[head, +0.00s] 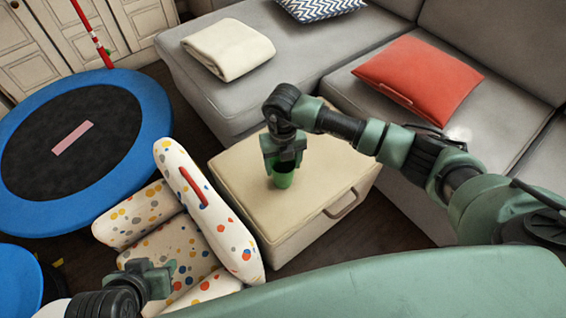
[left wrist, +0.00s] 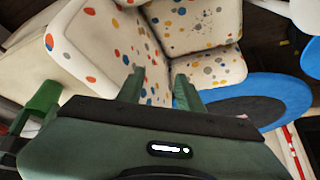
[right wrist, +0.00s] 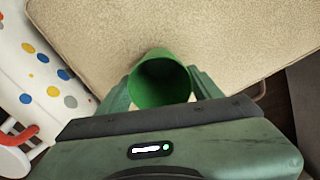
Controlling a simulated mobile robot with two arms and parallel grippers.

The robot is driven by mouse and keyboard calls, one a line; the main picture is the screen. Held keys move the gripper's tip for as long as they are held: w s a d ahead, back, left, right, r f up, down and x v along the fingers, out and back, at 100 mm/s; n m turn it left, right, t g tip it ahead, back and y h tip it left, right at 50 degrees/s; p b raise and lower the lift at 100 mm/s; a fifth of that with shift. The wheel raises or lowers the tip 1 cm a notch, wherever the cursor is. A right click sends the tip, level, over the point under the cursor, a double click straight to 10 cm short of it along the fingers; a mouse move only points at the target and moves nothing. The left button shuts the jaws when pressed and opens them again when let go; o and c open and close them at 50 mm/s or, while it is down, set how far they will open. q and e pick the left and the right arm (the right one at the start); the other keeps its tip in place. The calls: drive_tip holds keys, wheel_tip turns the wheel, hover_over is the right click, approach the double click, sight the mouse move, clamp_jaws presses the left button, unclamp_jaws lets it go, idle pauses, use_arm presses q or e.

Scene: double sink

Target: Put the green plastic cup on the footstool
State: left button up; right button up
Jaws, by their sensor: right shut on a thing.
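The green plastic cup (head: 284,181) is in my right gripper (head: 283,163), whose fingers are shut on its sides. In the right wrist view the cup (right wrist: 160,82) sits between the two fingers, with its open mouth showing. The footstool (head: 240,184) is a beige padded block with a side handle. The cup is over the footstool's top; I cannot tell whether it touches the surface. The footstool top also fills much of the right wrist view (right wrist: 230,35). My left gripper (head: 165,275) is open and empty beside the spotted child's chair; its fingers stand apart in the left wrist view (left wrist: 159,90).
The spotted chair (head: 180,240) stands close to the footstool's left side. A grey sofa (head: 310,50) with a red cushion (head: 418,78) and a folded cream blanket (head: 228,48) lies behind. A blue-rimmed trampoline (head: 150,110) is at the left. The footstool top around the cup is clear.

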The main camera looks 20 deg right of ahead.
drive_tip(key=o, duration=1.3)
use_arm(q)
drive_tip(key=shift+w+d+r, duration=0.15)
drive_tip(key=shift+w+r, duration=0.05)
drive_tip(key=shift+w, duration=0.2)
use_arm(e)
drive_tip(key=shift+o, duration=0.2)
